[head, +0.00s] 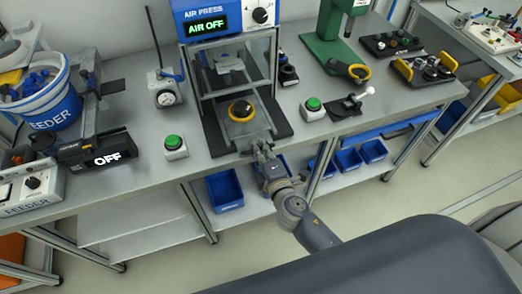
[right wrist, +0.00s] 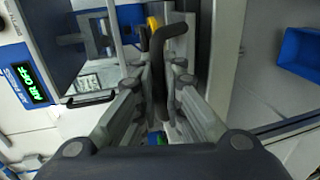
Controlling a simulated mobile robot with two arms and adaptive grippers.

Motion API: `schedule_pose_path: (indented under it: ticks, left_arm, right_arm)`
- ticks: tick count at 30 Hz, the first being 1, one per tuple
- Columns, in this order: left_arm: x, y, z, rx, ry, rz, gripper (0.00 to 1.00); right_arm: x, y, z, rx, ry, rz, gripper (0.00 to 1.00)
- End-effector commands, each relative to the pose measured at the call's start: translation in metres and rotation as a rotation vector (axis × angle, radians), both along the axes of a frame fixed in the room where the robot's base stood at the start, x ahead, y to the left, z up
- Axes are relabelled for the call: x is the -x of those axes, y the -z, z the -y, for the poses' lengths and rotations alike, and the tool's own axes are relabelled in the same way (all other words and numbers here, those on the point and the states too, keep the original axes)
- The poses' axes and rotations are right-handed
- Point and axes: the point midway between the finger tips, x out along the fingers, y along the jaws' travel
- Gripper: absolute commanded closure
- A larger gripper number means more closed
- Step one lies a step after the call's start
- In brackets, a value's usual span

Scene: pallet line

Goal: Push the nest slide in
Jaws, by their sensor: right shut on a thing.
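The nest slide (head: 257,127) sticks out toward me from the base of the air press (head: 228,16), over the front of the bench. A yellow ring with a dark part (head: 240,110) sits on the slide, in front of the press frame. My right gripper (head: 261,150) is at the slide's front end. In the right wrist view, my right gripper (right wrist: 163,75) is shut on a dark bent handle (right wrist: 172,42). The fingers hide part of the handle. My left gripper is not in view.
A green button box (head: 175,147) stands left of the slide and another (head: 313,108) stands right of it. A dial gauge (head: 165,92) is further left. Blue bins (head: 224,190) sit below the bench. The feeder (head: 45,105) is at far left, a green press (head: 328,35) at right.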

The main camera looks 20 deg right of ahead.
Motion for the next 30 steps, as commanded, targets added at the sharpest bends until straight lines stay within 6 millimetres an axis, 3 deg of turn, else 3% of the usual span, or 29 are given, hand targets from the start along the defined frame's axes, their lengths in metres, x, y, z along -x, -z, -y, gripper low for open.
schedule_pose_path:
  ticks: [8,18,24,30]
  left_arm:
    - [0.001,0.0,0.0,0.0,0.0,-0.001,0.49]
    - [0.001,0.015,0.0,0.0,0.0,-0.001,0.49]
    - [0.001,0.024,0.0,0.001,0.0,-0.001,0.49]
    - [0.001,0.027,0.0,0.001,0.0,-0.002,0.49]
  right_arm:
    - [-0.057,-0.003,-0.002,0.0,0.001,0.006,1.0]
    - [-0.136,-0.001,-0.004,0.0,0.001,0.007,1.0]
    - [-0.167,-0.002,-0.005,-0.001,0.001,0.006,1.0]
    - [-0.181,-0.002,-0.006,0.0,0.001,0.005,1.0]
